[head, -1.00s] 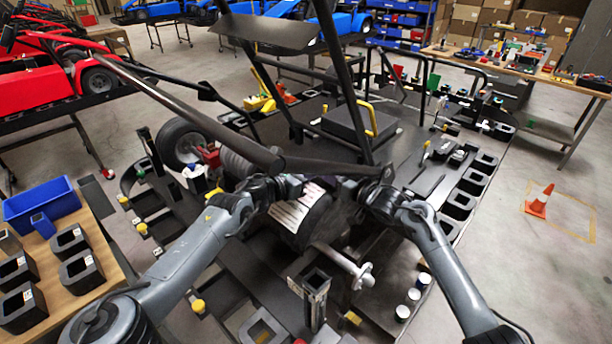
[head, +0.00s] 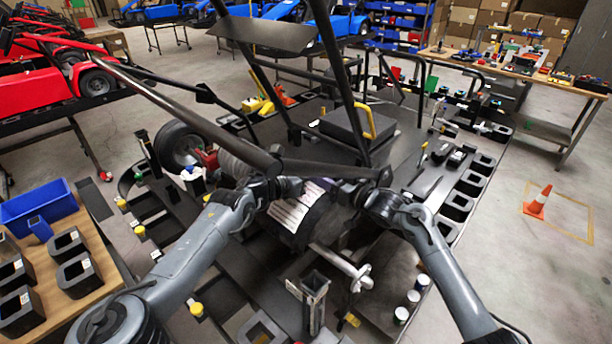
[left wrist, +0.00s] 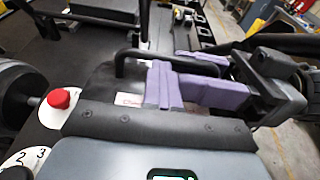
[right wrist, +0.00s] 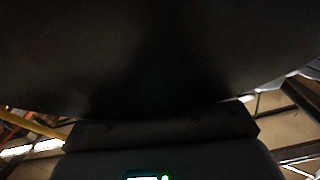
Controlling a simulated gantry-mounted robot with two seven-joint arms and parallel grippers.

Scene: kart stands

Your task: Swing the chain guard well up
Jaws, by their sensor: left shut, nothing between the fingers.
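A dark guard panel with a white and red label (head: 290,213) sits low in the middle of the kart frame; I take it as the chain guard. A dark panel with a label and a black loop handle (left wrist: 126,62) shows in the left wrist view. My left gripper (head: 297,186) is at the panel's upper left; its purple fingers (left wrist: 164,85) are shut and empty, close to the handle. My right gripper (head: 358,192) is at the panel's right side; its fingers are hidden in the head view. A dark surface fills most of the right wrist view.
Black frame tubes (head: 200,122) cross above my arms. A wheel (head: 178,146) stands at the left. A red knob (left wrist: 60,98) is left of my left fingers. Paint-like cans (head: 401,315) and black holders (head: 460,203) line the right side.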

